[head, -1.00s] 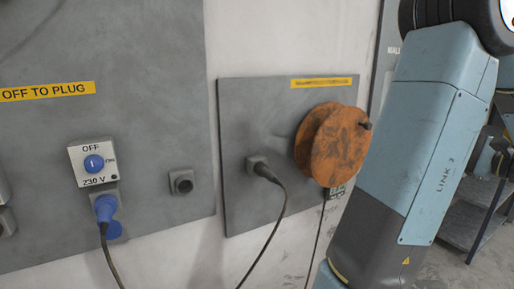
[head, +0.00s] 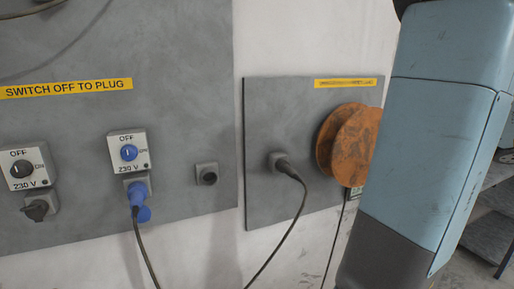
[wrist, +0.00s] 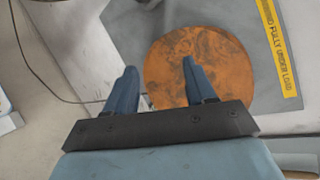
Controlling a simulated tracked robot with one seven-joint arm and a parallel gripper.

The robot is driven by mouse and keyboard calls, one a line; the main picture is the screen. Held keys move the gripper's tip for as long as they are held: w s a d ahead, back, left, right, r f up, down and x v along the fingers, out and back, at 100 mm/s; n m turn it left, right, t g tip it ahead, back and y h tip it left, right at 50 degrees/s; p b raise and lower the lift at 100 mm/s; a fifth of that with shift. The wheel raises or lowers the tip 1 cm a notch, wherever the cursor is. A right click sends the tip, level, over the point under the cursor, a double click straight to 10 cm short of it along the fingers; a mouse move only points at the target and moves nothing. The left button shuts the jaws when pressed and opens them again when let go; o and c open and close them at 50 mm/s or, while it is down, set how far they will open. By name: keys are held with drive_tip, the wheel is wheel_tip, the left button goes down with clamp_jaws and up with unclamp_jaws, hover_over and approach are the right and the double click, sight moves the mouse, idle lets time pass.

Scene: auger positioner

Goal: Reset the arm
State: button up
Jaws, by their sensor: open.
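My gripper (wrist: 160,85) shows in the wrist view with its two blue fingers apart and nothing between them. The orange-brown round reel (wrist: 205,62) lies beyond the fingers, behind the right one; I cannot tell the gap. In the head view my blue arm covers the right side, and the gripper itself is out of sight. The reel (head: 348,143) is mounted on the grey right panel (head: 270,110), its right edge close to or behind my arm in the picture.
The left grey panel (head: 170,60) carries a switch box (head: 128,152) with a blue plug (head: 138,200) and cable, a second switch box (head: 22,168) and a round socket (head: 206,174). A black plug (head: 282,163) with a hanging cable sits left of the reel. Shelves (head: 492,215) stand at right.

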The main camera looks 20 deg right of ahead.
drive_tip(key=w+a+f+n+g, duration=0.1)
drive_tip(key=a+n+g, duration=0.3)
drive_tip(key=a, duration=0.6)
drive_tip(key=w+a+f+n+g, duration=0.1)
drive_tip(key=w+a+n+g, duration=0.15)
drive_tip(key=a, duration=0.75)
drive_tip(key=s+a+n+h, duration=0.2)
drive_tip(key=a+n+h, duration=0.1)
drive_tip(key=a+n, duration=0.2)
drive_tip(key=s+a+n+h, duration=0.3)
drive_tip(key=a+n, duration=0.3)
drive_tip(key=a, duration=0.1)
drive_tip(key=shift+s+a+f+h, duration=0.35)
drive_tip(key=shift+a+f+h, duration=0.05)
